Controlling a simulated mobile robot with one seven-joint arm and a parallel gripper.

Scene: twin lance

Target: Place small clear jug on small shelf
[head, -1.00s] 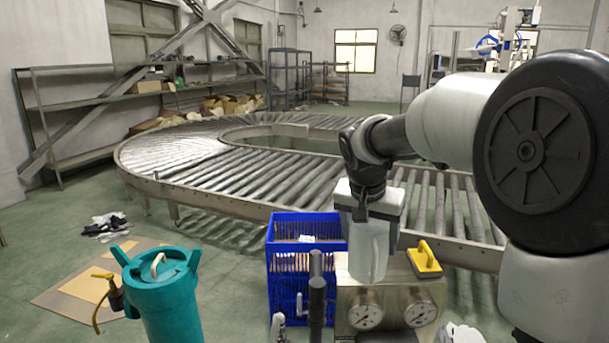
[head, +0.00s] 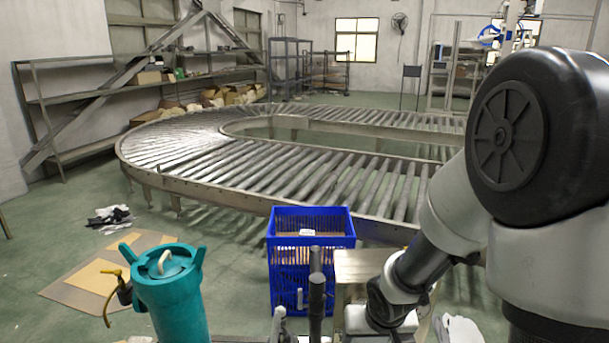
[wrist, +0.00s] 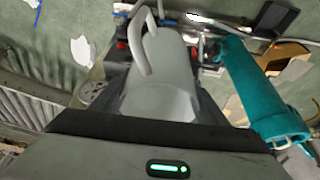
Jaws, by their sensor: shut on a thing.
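My gripper (head: 376,324) is low at the bottom edge of the head view, in front of a metal box. In the wrist view my gripper (wrist: 150,118) is shut on the small clear jug (wrist: 162,78), a pale translucent vessel with a curved handle. The jug is hidden or out of frame in the head view. A dark metal shelf rack (head: 290,68) stands far back, and a long wall shelf (head: 75,105) is at the left. I cannot tell which one is the small shelf.
A teal canister (head: 172,295) stands at front left and also shows in the wrist view (wrist: 258,95). A blue crate (head: 312,228) and the metal box (head: 365,265) are close ahead. A roller conveyor (head: 300,170) fills the middle.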

